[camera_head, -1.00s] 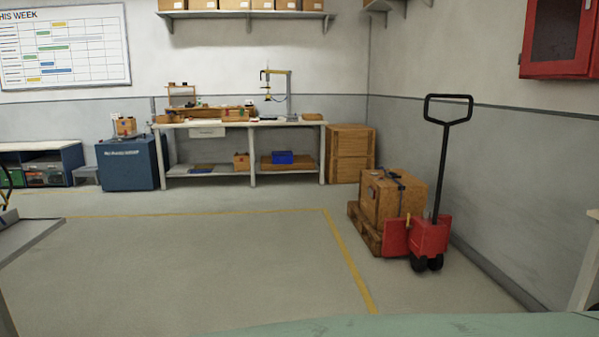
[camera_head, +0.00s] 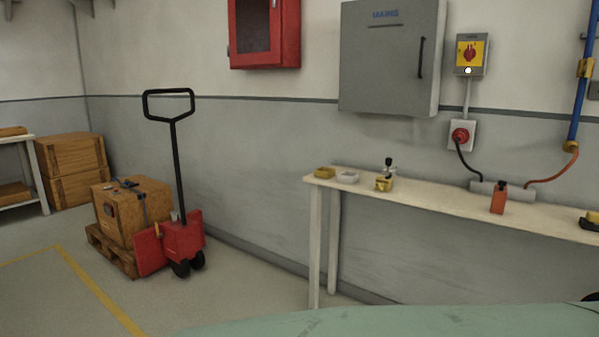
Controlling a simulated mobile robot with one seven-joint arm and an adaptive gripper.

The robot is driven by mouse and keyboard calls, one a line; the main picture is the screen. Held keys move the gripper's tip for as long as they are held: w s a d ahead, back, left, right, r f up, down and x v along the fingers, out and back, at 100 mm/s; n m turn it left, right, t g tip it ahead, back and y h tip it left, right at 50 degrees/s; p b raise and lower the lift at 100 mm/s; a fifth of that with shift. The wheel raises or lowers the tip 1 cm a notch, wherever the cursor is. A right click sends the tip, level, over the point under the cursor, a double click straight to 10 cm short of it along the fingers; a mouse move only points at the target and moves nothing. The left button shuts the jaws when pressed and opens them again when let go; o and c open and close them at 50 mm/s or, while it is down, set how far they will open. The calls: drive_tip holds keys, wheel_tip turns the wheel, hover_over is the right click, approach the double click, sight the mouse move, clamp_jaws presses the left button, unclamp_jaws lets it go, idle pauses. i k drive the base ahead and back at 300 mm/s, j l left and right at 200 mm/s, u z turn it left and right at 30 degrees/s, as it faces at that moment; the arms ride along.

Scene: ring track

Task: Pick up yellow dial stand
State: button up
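On a narrow light-topped bench along the right wall, a small yellow item with a dark upright part (camera_head: 384,184) stands near the left end. It looks like the yellow dial stand, but it is too small to be sure. Beside it on the left are a pale shallow tray (camera_head: 348,177) and a yellow-brown block (camera_head: 325,173). My gripper is not in view.
The bench (camera_head: 450,204) runs along the wall; an orange-red item (camera_head: 499,197) and a yellow-black item (camera_head: 590,221) sit farther right. A red pallet truck (camera_head: 182,240) with a crate (camera_head: 132,211) stands left. Floor between it and the bench is clear.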

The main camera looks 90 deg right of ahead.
sight(388, 172)
drive_tip(key=z, duration=3.15)
drive_tip(key=i+j+u, duration=0.1)
drive_tip(key=i, duration=0.4)
drive_tip(key=i+j, duration=0.2)
drive_tip(key=i, duration=0.3)
drive_tip(key=i+j+u, duration=0.15)
drive_tip(key=i, duration=0.35)
